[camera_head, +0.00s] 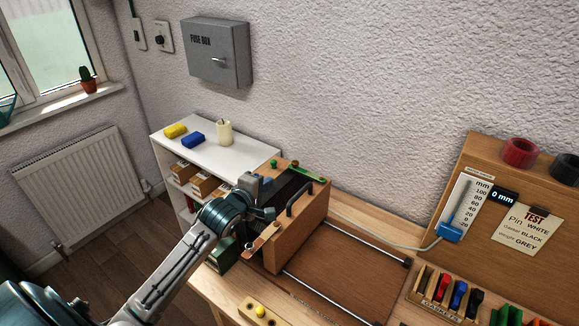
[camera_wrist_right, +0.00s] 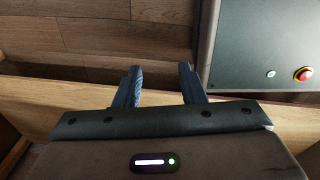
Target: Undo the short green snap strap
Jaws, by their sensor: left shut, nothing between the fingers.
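A short green strap (camera_head: 309,173) lies over the back right top edge of a wooden box (camera_head: 300,218) on the bench. A small green knob (camera_head: 274,164) sits at the box's back left corner. I cannot tell whether the strap's snap is fastened. My left gripper (camera_head: 268,213) is shut and empty at the front left of the box top, apart from the green strap. A brown strap (camera_head: 265,239) shows just below it. In the right wrist view my right gripper (camera_wrist_right: 158,86) is open with nothing between its fingers; the head view does not show it.
A black handle (camera_head: 300,197) stands out from the box. Metal rails (camera_head: 325,287) run along the bench to its right. A white shelf (camera_head: 213,150) with yellow and blue blocks stands behind left. A gauge board (camera_head: 463,207) stands right. A panel with a red button (camera_wrist_right: 303,74) is near my right gripper.

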